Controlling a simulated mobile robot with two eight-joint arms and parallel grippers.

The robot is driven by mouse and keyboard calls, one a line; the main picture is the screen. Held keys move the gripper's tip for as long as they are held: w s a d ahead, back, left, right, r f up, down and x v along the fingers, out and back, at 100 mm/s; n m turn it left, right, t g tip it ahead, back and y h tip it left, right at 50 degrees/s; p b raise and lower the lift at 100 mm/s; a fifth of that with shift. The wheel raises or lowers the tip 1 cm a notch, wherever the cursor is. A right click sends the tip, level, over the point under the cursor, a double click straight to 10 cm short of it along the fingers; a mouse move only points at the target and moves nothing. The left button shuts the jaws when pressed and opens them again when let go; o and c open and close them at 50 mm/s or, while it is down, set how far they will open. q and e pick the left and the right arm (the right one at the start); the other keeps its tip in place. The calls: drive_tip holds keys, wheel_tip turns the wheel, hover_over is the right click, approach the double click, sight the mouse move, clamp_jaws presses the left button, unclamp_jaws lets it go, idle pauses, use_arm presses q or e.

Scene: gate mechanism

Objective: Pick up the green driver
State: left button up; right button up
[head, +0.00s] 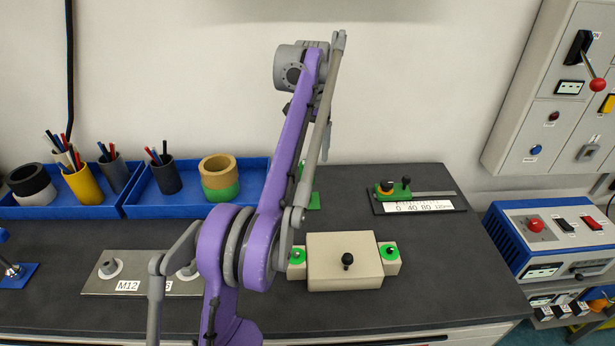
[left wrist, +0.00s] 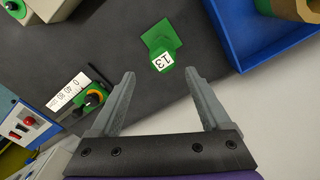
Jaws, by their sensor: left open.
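The green driver, a green piece with a white face marked 13 (left wrist: 162,58), stands at a square green base (left wrist: 158,36) on the dark bench in the left wrist view. My left gripper (left wrist: 159,76) is open and empty. In that picture the driver lies just past its fingertips, between their lines, with no contact visible. In the head view only a bit of green (head: 313,201) shows behind my purple left arm, which hides most of it. My left fingers cannot be made out there. My right gripper is not in view.
A beige block (head: 345,275) with green-topped ends sits in front of the green piece. A slide scale (head: 418,207) lies to its right. Blue trays (head: 145,207) with pen cups and tape rolls stand at the left. A plate marked M12 (head: 126,287) lies front left.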

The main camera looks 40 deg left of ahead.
sight(307, 162)
use_arm(q)
drive_tip(key=shift+s+f, duration=0.3)
drive_tip(key=shift+f, duration=1)
drive_tip(key=f, duration=0.1)
drive_tip(key=f+b, duration=0.1)
drive_tip(key=f, duration=0.1)
drive_tip(key=shift+s+a+f, duration=0.1)
drive_tip(key=shift+s+f, duration=0.15)
drive_tip(key=shift+f, duration=0.05)
drive_tip(key=shift+s+f, duration=0.2)
drive_tip(key=shift+f, duration=0.25)
drive_tip(key=shift+w, duration=0.2)
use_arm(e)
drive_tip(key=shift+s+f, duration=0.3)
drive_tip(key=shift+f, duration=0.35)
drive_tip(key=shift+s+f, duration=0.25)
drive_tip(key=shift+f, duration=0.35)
use_arm(q)
drive_tip(key=shift+c, duration=0.7)
clamp_jaws()
